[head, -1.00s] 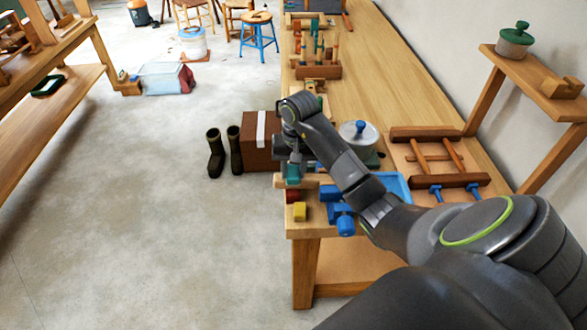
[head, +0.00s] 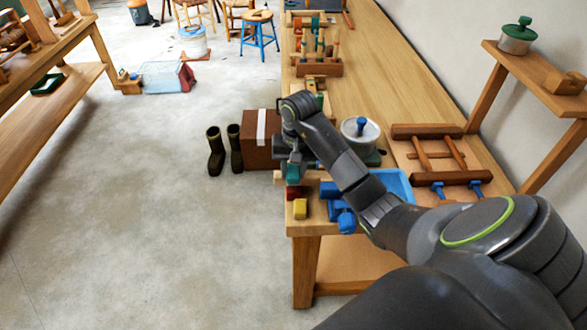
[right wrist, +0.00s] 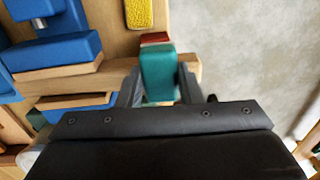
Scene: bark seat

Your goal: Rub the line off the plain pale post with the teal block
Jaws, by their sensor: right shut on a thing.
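The teal block (head: 293,173) is held in my right gripper (head: 292,165), over the left edge of the bench. In the right wrist view the teal block (right wrist: 158,76) sits between the two fingers of my right gripper (right wrist: 158,88). A plain pale wooden bar (right wrist: 185,67), which looks like the post, runs crosswise beneath the block; I cannot tell whether they touch. The bar (head: 311,178) is mostly hidden by the gripper in the head view. No line shows on its visible parts. My left gripper is not in view.
A red block (head: 293,194) and a yellow block (head: 300,209) are close by on the bench corner. Blue clamp-like parts (head: 338,205) and a blue tray (head: 399,184) are to the right. Boots (head: 216,152) and a brown box (head: 258,150) stand on the floor beyond.

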